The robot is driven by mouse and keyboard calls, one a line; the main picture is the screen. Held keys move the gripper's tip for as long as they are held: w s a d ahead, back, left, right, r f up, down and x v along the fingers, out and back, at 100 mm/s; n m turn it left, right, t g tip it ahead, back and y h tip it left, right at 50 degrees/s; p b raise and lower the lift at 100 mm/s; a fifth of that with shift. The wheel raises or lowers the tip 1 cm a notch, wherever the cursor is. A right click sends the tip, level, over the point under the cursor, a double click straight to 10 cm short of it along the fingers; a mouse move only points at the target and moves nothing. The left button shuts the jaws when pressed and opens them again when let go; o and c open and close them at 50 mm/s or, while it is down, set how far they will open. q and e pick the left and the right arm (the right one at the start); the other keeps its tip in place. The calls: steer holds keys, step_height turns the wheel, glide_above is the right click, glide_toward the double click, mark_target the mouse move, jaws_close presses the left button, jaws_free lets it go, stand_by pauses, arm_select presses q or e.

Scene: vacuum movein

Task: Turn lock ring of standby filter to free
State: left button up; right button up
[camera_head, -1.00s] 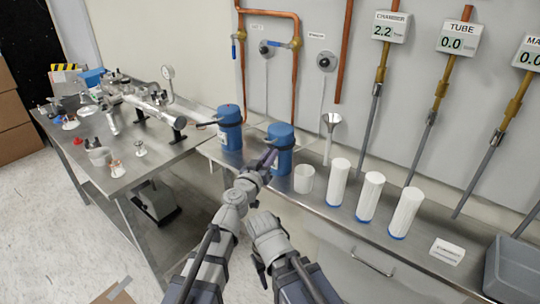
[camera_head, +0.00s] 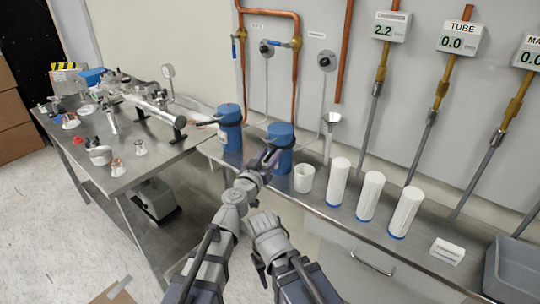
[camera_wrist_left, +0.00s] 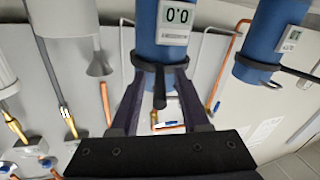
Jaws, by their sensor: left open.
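Two blue filter canisters with dark lock rings stand on the steel bench. The right canister (camera_head: 281,135) has my left gripper (camera_head: 268,158) in front of it. In the left wrist view this canister (camera_wrist_left: 163,50) carries a display reading 0.0, with a small label I cannot read. Its dark lock ring (camera_wrist_left: 143,65) has a handle (camera_wrist_left: 160,90) projecting between the open fingers of my left gripper (camera_wrist_left: 159,76); I cannot tell whether they touch it. The left canister (camera_head: 229,130) stands apart. My right arm is low in front of the bench; its fingers are unclear.
A white cup (camera_head: 304,178) stands close right of the near canister, with several white cylinders beyond, such as this one (camera_head: 338,182). A funnel (camera_head: 331,122) stands behind. A grey bin (camera_head: 515,268) is far right. A side table (camera_head: 110,180) with metal fittings is left.

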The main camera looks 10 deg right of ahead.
arm_select(q)
steer(key=v, duration=0.7)
steer(key=shift+s+a, duration=0.2)
steer(key=shift+s, duration=0.15)
